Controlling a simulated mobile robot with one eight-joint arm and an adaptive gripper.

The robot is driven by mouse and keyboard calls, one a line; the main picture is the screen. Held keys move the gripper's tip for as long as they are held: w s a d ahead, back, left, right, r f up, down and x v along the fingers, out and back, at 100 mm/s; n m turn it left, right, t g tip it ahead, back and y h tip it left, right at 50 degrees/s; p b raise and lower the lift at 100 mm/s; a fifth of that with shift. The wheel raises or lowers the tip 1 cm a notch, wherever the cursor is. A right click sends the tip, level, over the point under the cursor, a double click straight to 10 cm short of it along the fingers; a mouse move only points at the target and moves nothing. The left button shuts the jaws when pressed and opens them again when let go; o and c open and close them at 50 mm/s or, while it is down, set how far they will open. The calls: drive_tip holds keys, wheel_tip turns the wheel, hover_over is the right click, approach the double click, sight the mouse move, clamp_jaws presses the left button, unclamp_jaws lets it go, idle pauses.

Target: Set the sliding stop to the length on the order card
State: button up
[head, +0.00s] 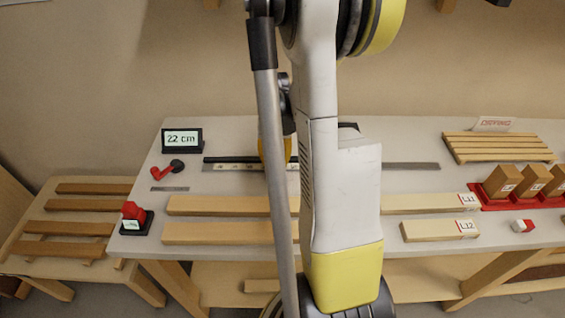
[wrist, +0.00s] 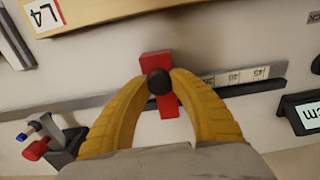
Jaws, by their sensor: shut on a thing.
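The order card (head: 181,138) stands at the bench's back left and reads 22 cm. Part of it shows at the right edge of the wrist view (wrist: 302,114). In the wrist view the red sliding stop (wrist: 157,63) sits across the grey rail (wrist: 100,102). My gripper (wrist: 158,84) has its yellow fingers closed around the stop's dark round knob (wrist: 159,83). A pale scale (wrist: 235,77) with small numbers runs along the rail beside the stop. In the head view my arm hides the stop and most of my gripper; the scale (head: 235,167) shows to the left.
A red crank with a black knob (head: 176,166) lies left of the rail. A red-topped black block (head: 133,218) stands at the front left. Long boards (head: 220,205) lie before the rail. Wooden blocks (head: 502,181) stand in a red tray at right, near a slatted rack (head: 500,147).

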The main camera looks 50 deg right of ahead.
drive_tip(key=shift+w+a, duration=0.85)
drive_tip(key=shift+w, duration=0.2)
drive_tip(key=o, duration=1)
wheel_tip(320, 180, up, 9)
drive_tip(key=p, duration=0.6)
